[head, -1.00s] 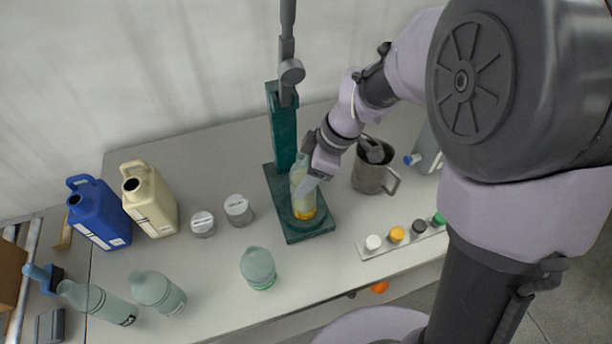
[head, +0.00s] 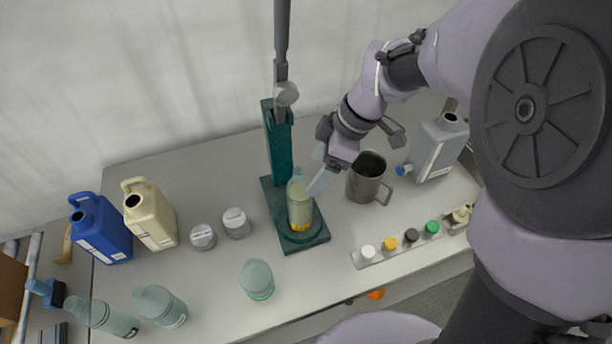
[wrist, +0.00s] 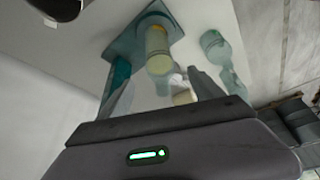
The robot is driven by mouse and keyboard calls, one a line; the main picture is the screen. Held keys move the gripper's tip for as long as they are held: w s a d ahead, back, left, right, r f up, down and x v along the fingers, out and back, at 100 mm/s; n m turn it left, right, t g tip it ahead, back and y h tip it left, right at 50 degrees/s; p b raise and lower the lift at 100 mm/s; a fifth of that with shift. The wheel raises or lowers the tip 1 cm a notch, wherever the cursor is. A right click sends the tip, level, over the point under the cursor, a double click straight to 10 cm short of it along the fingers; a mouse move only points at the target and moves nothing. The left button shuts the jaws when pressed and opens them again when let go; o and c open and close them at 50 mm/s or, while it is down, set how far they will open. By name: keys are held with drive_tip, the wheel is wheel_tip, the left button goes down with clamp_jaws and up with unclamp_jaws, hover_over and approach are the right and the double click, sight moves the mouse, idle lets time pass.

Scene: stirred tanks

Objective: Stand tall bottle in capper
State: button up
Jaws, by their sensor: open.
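The tall bottle (head: 300,207), clear with pale yellow contents and a yellow-orange band at its bottom, stands upright on the base of the dark green capper (head: 316,240). The capper's column (head: 279,150) rises behind it, with a grey arm and round knob above. The bottle also shows in the wrist view (wrist: 158,52), beyond my fingertips. My gripper (head: 318,168) is open and empty, just right of the bottle's top and apparently clear of it. Its two fingers show spread in the wrist view (wrist: 162,88).
A steel mug (head: 364,182) and a grey jug (head: 438,148) stand to the right. A strip of coloured caps (head: 390,243) lies at front right. A greenish bottle (head: 257,280), two grey-lidded jars (head: 203,237), and blue (head: 100,230) and cream (head: 150,215) jugs stand left.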

drive_tip(key=s+d+r+m+t+h, duration=0.1)
drive_tip(key=s+r+m, duration=0.3)
drive_tip(key=s+m, duration=0.4)
drive_tip(key=s+d+r+m+t+h, duration=0.1)
drive_tip(key=s+d+r+m+t, duration=0.2)
drive_tip(key=s+m, duration=0.5)
wheel_tip(320, 180, up, 2)
drive_tip(key=m+t, duration=0.1)
drive_tip(key=m, duration=0.3)
drive_tip(key=shift+s+d+h, duration=0.25)
drive_tip(key=shift+s+h, duration=0.05)
drive_tip(key=shift+s, duration=0.05)
wheel_tip(320, 180, down, 7)
drive_tip(key=b, duration=0.6)
drive_tip(key=shift+b, duration=0.3)
drive_tip(key=shift+r, duration=0.1)
